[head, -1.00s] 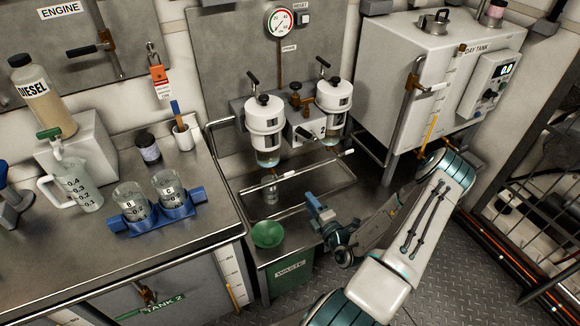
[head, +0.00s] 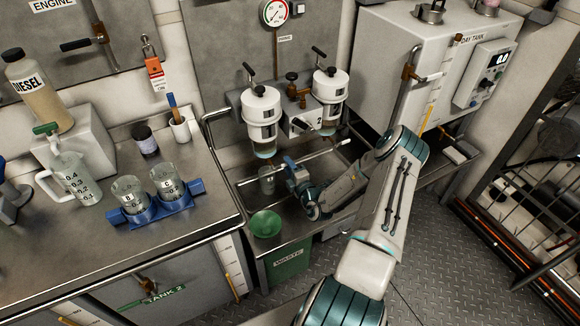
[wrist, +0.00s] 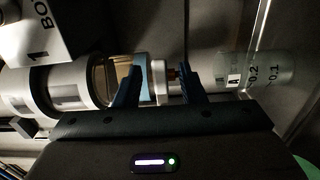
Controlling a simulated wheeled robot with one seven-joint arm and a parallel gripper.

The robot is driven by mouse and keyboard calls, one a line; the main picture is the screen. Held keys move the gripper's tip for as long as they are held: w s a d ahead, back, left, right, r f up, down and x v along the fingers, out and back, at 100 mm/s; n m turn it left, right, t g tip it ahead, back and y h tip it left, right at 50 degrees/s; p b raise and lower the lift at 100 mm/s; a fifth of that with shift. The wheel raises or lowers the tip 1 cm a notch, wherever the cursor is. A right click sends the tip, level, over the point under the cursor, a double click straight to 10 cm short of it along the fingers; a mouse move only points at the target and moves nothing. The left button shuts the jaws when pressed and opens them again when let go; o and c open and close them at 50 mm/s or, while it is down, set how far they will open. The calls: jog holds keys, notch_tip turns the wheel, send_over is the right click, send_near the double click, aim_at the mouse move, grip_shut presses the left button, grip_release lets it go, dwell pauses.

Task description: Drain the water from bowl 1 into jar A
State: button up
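Bowl 1 (head: 265,150) is the clear cup under the left white filter housing. In the wrist view the bowl (wrist: 121,72) shows amber liquid with a pale bluish layer at its drain end. Jar A (head: 267,181) is a clear jar standing in the sink tray below the bowl; its "A" and scale marks show in the wrist view (wrist: 255,70). My gripper (head: 284,168) is just right of the jar and below the bowl. Its blue fingers are apart, and the small drain fitting (wrist: 172,74) appears between them. I cannot tell whether they touch it.
A second filter housing (head: 330,86) stands to the right. A green funnel (head: 266,224) sits at the front over the waste bin (head: 289,262). Jars B (head: 129,192) and C (head: 166,181) stand in a blue holder on the left bench.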

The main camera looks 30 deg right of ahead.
jog(key=shift+d, duration=0.1)
grip_shut()
jog(key=shift+r, duration=0.1)
jog(key=a+r+n+p, duration=0.1)
jog(key=n, duration=0.3)
jog(key=a+r+n+p, duration=0.1)
jog(key=r+n+p, duration=0.1)
jog(key=n, duration=0.3)
jog(key=a+r+n+p, duration=0.1)
jog(key=n, duration=0.4)
jog(key=shift+a+r, duration=0.2)
jog(key=shift+r, duration=0.05)
jog(key=shift+a+n, duration=0.45)
jog(key=shift+n, duration=0.7)
jog(key=shift+a+n, duration=0.45)
jog(key=shift+n, duration=0.7)
jog(key=shift+a, duration=0.2)
